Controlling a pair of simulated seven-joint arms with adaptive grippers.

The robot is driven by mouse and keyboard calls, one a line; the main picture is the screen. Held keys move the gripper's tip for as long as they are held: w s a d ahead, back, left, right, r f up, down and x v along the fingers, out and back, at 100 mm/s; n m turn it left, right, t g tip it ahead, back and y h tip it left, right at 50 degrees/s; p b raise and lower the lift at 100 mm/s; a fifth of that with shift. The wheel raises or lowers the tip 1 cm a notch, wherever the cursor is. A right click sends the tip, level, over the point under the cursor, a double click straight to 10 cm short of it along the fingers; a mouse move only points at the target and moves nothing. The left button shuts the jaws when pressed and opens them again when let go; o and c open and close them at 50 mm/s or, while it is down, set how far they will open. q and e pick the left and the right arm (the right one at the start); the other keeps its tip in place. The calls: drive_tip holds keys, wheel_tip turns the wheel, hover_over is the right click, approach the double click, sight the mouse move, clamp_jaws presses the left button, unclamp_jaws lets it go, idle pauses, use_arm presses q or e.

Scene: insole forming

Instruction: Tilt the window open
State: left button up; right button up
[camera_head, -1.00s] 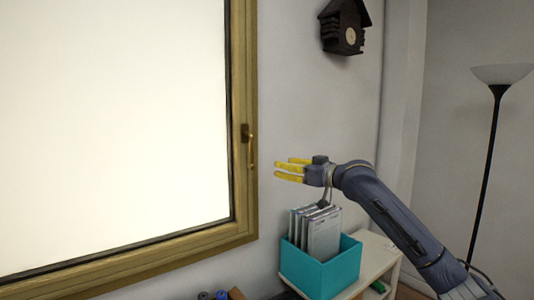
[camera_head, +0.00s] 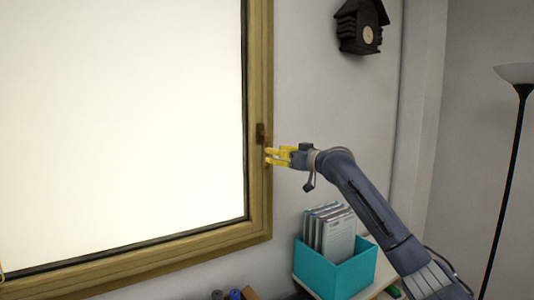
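The window (camera_head: 120,130) fills the left of the head view, a bright white pane in a brown-yellow wooden frame (camera_head: 262,60). It appears closed. The dark base of its handle (camera_head: 261,133) is on the right side of the frame; the lever below it is mostly hidden by my fingers. My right gripper (camera_head: 269,156), with yellow fingers, points left at the lever just below the base. Its fingers are apart, one above the other. Whether they touch the lever cannot be told.
A teal box (camera_head: 335,275) of upright cases (camera_head: 328,232) stands on a pale shelf below my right arm. A dark cuckoo clock (camera_head: 361,27) hangs on the wall above. A floor lamp (camera_head: 508,170) stands at the right. The wall between clock and arm is clear.

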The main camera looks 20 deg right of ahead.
drive_tip(key=shift+x, duration=2.55)
clamp_jaws()
